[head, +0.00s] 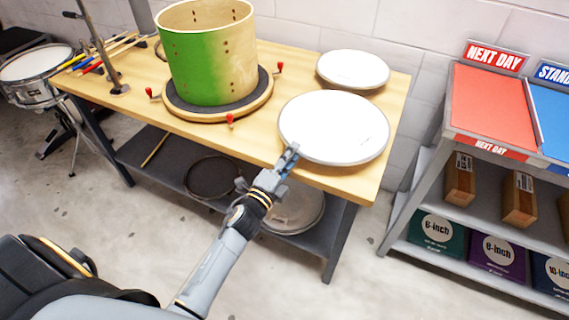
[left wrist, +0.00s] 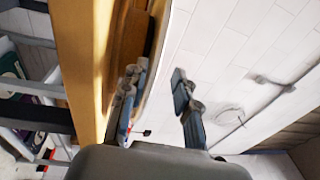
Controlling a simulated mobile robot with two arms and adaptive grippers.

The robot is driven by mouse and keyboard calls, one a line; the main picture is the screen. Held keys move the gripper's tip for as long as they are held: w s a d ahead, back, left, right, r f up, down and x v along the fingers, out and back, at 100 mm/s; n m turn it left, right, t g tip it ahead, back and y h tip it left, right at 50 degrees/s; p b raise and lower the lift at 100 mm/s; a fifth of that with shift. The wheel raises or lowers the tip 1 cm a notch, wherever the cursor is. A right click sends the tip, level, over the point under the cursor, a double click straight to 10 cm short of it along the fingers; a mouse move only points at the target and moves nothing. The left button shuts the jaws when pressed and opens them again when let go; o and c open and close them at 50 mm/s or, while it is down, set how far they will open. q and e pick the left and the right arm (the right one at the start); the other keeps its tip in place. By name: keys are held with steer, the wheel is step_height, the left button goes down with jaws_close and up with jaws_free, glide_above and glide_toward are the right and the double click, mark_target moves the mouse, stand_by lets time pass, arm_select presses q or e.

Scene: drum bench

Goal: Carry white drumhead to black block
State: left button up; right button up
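A large white drumhead (head: 334,127) lies at the near right of the wooden bench, its rim reaching the front edge. A smaller white drumhead (head: 353,69) lies behind it. My left gripper (head: 287,158) is at the near left rim of the large drumhead. In the left wrist view its two fingers (left wrist: 158,108) stand apart with a gap between them. Whether they touch the rim is unclear. I cannot make out a black block in these views. My right gripper is not in view.
A green drum shell (head: 211,70) stands on a round dark pad with red-handled clamps on the bench (head: 130,92). Drumsticks lie at the left, near a snare drum (head: 36,64). A shelf rack (head: 410,185) with a red top and boxes stands at right.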

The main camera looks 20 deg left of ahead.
arm_select(q)
steer(key=s+a+f+b, duration=0.1)
steer(key=s+b, duration=0.1)
steer(key=s, duration=1)
steer(key=shift+a, duration=0.3)
steer(key=shift+w, duration=0.1)
steer(key=s+f+n+g+y, duration=0.1)
steer(key=s+f+n+g, duration=0.2)
steer(key=f, duration=0.8)
steer(key=s+f+n+g, duration=0.2)
steer(key=s+f+n, duration=0.1)
steer(key=f, duration=0.7)
steer(key=s+f+n+g+y, duration=0.1)
steer(key=s+f+n+g, duration=0.15)
steer(key=f, duration=0.85)
steer(key=s+f+n+g, duration=0.4)
steer(key=s+f, duration=0.6)
steer(key=s, duration=0.4)
steer(key=s+f+n+g, duration=0.4)
steer(key=s+f, duration=0.5)
steer(key=s, duration=0.6)
steer(key=shift+s+f+g+y, duration=0.2)
steer(key=shift+f+g+y, duration=0.15)
steer(key=shift+g, duration=0.9)
steer(key=shift+a+n, duration=0.1)
steer(key=shift+n, duration=0.15)
steer(key=shift+r+p, duration=0.4)
